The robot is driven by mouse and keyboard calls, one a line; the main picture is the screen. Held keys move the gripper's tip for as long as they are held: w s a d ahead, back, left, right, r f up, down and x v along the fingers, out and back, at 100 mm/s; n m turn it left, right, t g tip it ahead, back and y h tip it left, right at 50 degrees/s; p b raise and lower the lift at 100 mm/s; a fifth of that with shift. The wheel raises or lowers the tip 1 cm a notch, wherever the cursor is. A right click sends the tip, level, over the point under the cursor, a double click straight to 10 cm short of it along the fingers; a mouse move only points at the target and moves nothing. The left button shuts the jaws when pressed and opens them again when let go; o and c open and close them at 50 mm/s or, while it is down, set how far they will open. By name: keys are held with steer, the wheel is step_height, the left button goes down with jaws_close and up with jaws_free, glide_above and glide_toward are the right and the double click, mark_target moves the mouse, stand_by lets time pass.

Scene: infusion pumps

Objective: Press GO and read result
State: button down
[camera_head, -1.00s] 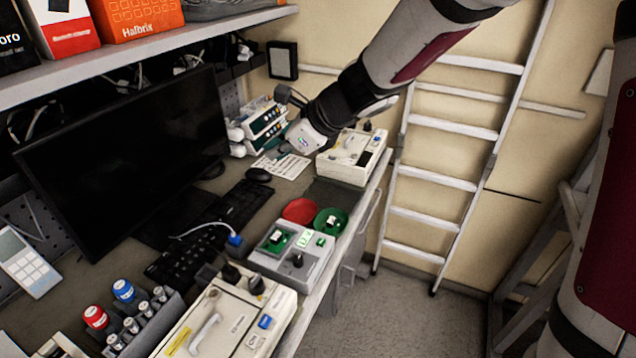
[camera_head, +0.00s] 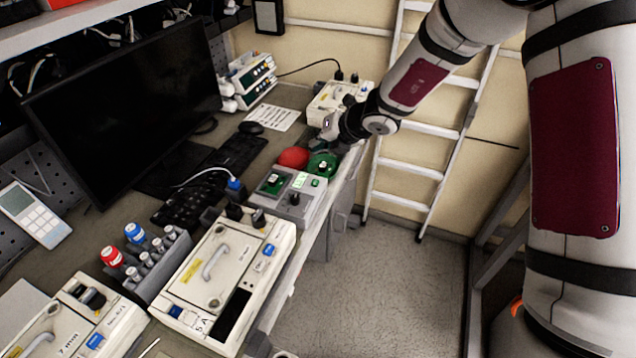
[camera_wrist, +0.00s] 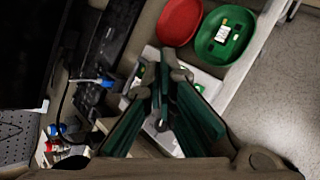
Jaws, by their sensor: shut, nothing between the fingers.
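The grey tester box (camera_head: 308,207) sits near the table's front edge. A green circuit board (camera_head: 272,184) lies in its top, beside a small lit green display (camera_head: 314,182) and a black knob (camera_head: 295,199). The display's reading is too small to make out. My gripper (camera_head: 318,145) is over the far part of the bench by the red and green dishes, beyond the tester. In the wrist view my gripper (camera_wrist: 160,88) is shut and empty, with its fingers in front of the tester box (camera_wrist: 208,84) and hiding most of its top.
A red dish (camera_head: 292,157) and a green dish (camera_head: 327,168) holding a small board lie beyond the tester. White pumps stand at the near end (camera_head: 208,275) and the far end (camera_head: 325,97). A monitor (camera_head: 125,110) and keyboard (camera_head: 240,155) are on the left.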

mark_target(318, 181)
steer(key=shift+f+b, duration=0.8)
steer(key=shift+f, duration=3.6)
steer(key=shift+f, duration=0.4)
steer(key=shift+f, duration=0.4)
steer(key=shift+r, duration=0.15)
steer(key=shift+r+p, duration=0.3)
steer(key=shift+r, duration=0.4)
steer(key=shift+r, duration=0.1)
steer(key=shift+r+p, duration=0.45)
steer(key=shift+r, duration=1.95)
